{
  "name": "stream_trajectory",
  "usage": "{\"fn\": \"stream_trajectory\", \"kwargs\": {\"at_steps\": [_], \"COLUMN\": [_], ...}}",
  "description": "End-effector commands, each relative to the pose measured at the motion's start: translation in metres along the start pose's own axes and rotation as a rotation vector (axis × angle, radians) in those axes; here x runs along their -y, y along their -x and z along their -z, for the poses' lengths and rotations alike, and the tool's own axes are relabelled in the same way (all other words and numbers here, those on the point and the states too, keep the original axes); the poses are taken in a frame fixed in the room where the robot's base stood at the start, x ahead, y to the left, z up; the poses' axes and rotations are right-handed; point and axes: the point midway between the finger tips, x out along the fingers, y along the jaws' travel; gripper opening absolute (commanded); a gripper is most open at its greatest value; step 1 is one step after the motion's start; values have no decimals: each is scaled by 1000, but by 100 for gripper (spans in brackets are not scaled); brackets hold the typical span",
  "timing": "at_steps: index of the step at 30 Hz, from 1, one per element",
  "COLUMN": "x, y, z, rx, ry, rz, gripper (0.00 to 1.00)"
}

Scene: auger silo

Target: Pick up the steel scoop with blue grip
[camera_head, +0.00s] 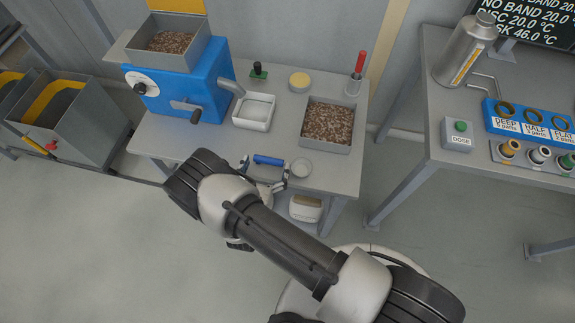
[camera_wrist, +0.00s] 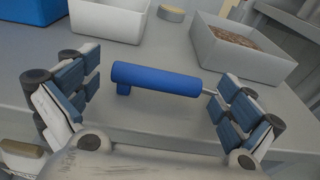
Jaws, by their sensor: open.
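The steel scoop's blue grip (camera_head: 269,160) lies near the front edge of the grey table, just left of a small round pale dish-like part (camera_head: 301,168), which appears to be the scoop's bowl. In the wrist view the blue grip (camera_wrist: 156,78) lies crosswise between my fingers, with a short steel shaft leaving its right end. My gripper (camera_wrist: 158,105) is open, one finger pad to each side of the grip, and no contact shows. In the head view my gripper (camera_head: 265,176) is partly hidden behind my arm.
Behind the scoop stand a white tray (camera_head: 254,112) and a grey bin of brown pellets (camera_head: 327,122). A blue machine with a hopper (camera_head: 178,92) is at the left. A red-handled tool (camera_head: 357,72) stands at the back right. A container (camera_head: 305,207) sits below the tabletop.

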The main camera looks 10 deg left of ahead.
Motion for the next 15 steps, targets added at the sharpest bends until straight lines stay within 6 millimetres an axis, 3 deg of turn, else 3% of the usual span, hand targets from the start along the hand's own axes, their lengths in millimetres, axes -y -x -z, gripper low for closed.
{"fn": "stream_trajectory", "kwargs": {"at_steps": [6, 15], "x": [0, 0], "y": [-1, 0], "z": [0, 0], "rx": [0, 0], "ry": [0, 0], "rz": [-1, -1], "gripper": [100, 80]}}
